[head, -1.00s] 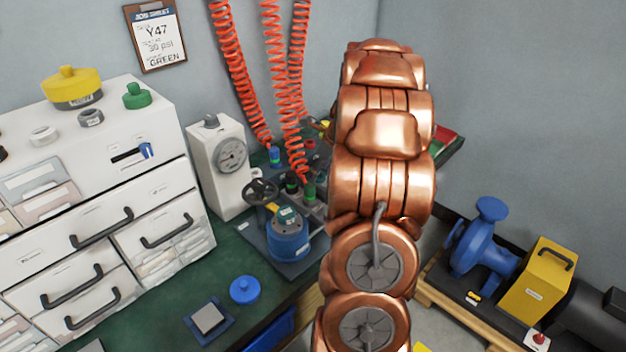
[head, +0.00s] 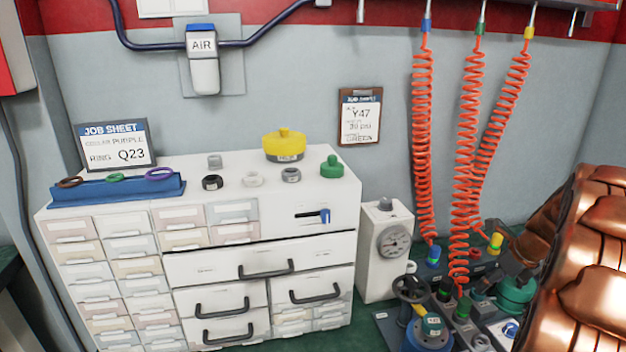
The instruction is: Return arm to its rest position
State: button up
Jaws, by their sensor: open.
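My copper-coloured arm fills the right edge of the head view, with its segments folded close to the camera. My gripper is not in view; the arm's end lies outside the picture or behind its own links. The arm hides part of the bench's right end.
A white drawer cabinet (head: 218,250) carries a yellow-capped part (head: 284,145), a green cap (head: 331,167) and a blue ring rack (head: 120,192). A gauge box (head: 388,255) stands beside it. Orange coiled hoses (head: 467,170) hang to fittings near my arm. A blue valve body (head: 428,332) sits in front.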

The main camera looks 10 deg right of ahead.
jog(key=a+n, duration=0.2)
jog(key=a, duration=0.2)
jog(key=a+r+n+g, duration=0.1)
jog(key=a+n, duration=0.1)
jog(key=a, duration=0.3)
jog(key=a+n, duration=0.3)
jog(key=a, duration=0.2)
jog(key=shift+s+r+g+y, duration=0.25)
jog(key=shift+r+g+y, duration=0.05)
jog(key=shift+r+y, duration=0.1)
jog(key=s+a+r+n+g, duration=0.1)
jog(key=s+a+n, duration=0.2)
jog(key=a+n, duration=0.3)
jog(key=s+a+n+g, duration=0.1)
jog(key=s+a+n, duration=0.3)
jog(key=a, duration=0.4)
jog(key=s+a+f+n+g+h, duration=0.1)
jog(key=s+a+n+g, duration=0.1)
jog(key=s+a+n, duration=0.5)
jog(key=s+a+n+g+h, duration=0.15)
jog(key=s+a+n, duration=0.25)
jog(key=s+n, duration=0.65)
notch_tip(320, 180, up, 15)
jog(key=m+p, duration=0.1)
jog(key=p, duration=1.3)
jog(key=shift+s+d+t, duration=0.35)
jog(key=shift+s+t, duration=0.1)
